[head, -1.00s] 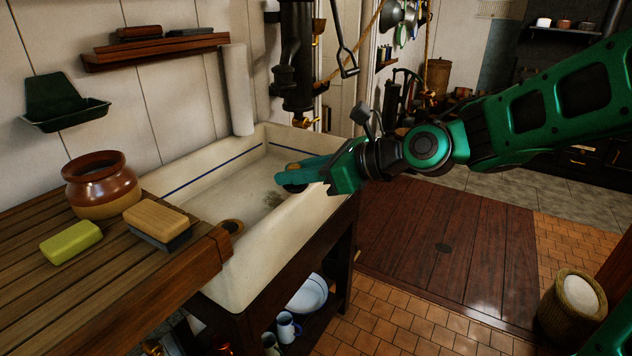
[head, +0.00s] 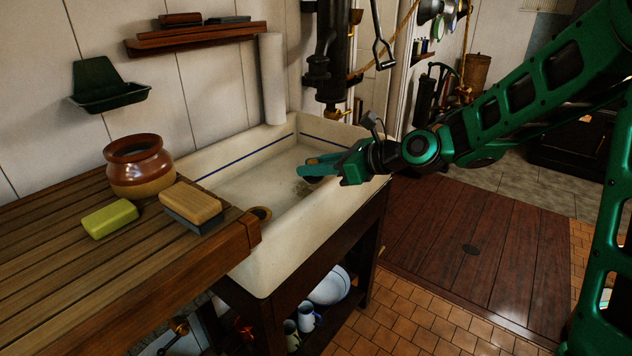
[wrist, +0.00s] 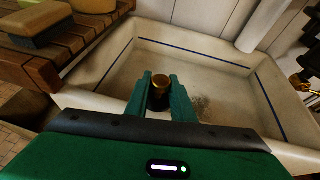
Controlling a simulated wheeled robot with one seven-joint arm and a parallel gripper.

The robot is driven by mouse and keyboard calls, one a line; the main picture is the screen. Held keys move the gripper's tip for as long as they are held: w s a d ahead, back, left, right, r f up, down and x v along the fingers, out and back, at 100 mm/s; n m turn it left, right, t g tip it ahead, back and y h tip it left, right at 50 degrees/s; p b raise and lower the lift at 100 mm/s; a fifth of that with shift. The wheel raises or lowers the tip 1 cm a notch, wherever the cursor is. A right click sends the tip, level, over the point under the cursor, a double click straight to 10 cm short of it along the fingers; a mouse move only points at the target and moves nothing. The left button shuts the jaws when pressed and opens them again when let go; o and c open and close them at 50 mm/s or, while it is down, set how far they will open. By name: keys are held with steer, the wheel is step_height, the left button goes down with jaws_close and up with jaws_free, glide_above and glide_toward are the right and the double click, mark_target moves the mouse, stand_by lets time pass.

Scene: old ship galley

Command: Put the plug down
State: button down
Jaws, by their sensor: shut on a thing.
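The plug is a small dark cylinder with a brass-coloured top, seen between my fingers in the wrist view (wrist: 159,92). My gripper (wrist: 160,95) is shut on it. In the head view my gripper (head: 318,166) is over the right part of the cream sink (head: 240,190). The fingers mostly hide the plug there; a dark bit shows beneath them. I cannot tell whether the plug touches the basin floor. A brown-rimmed drain hole (head: 260,213) lies in the sink's near left corner, apart from my gripper.
A slatted wooden counter (head: 60,270) adjoins the sink on the left, with a brown pot (head: 138,170), yellow-green soap (head: 110,218) and a wood-topped block (head: 191,205). A black pump (head: 330,60) stands behind the sink. Mugs and a bowl (head: 330,287) sit below.

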mark_target(313, 180)
steer(key=shift+w+f, duration=0.15)
steer(key=shift+f, duration=2)
steer(key=c, duration=1.5)
jaws_free()
steer(key=v, duration=1.2)
steer(key=shift+r, duration=0.1)
